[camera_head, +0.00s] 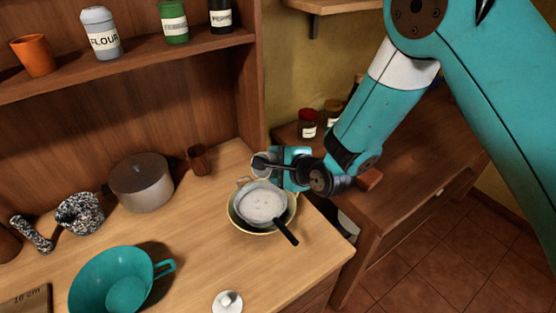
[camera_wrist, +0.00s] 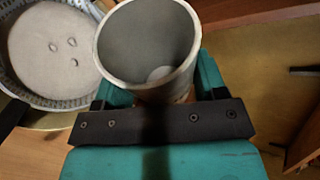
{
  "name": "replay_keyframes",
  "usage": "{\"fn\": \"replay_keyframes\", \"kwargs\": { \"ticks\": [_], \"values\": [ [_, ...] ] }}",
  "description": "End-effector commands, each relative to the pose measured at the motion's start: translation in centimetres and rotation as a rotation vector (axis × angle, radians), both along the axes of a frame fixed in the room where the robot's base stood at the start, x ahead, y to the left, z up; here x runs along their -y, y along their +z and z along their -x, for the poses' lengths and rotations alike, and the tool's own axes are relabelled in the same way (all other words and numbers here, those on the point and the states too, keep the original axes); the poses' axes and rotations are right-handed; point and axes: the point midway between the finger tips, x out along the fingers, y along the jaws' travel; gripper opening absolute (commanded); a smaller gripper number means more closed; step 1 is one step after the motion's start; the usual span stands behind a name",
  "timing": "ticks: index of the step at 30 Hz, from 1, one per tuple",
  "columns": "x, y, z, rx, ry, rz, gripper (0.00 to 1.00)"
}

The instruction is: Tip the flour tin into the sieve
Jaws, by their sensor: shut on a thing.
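My gripper (camera_head: 290,168) is shut on an open grey tin (camera_wrist: 150,85), held beside and partly over the far side of the sieve. In the wrist view I look into its mouth; the inside is mostly bare, with a small pale patch deep down. Its label is out of sight. The sieve (camera_head: 263,203) has a dark handle and rests on a pale yellow bowl (camera_head: 240,225). White flour with a few small lumps lies in the sieve, which also shows in the wrist view (camera_wrist: 85,103).
A grey pot (camera_head: 141,185), brown cup (camera_head: 199,160), teal bowl (camera_head: 112,285) and speckled mortar (camera_head: 80,214) stand on the counter. A white knobbed lid (camera_head: 228,302) lies in front. Jars (camera_head: 308,124) stand behind my arm.

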Motion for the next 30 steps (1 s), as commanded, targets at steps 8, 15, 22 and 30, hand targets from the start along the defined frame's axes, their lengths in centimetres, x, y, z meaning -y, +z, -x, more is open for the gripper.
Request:
{"fn": "replay_keyframes", "kwargs": {
  "ticks": [8,15,22,30],
  "values": [
    [-0.1,-1.1,0.2,-0.353,-0.003,-0.298,0.31],
    [-0.9,-1.2,1.1,-0.622,0.000,-0.523,0.31],
    [-1.2,-1.1,1.4,-0.700,0.001,-0.589,0.31],
    [-1.2,-1.1,1.4,-0.699,0.001,-0.589,0.31]
  ]
}}
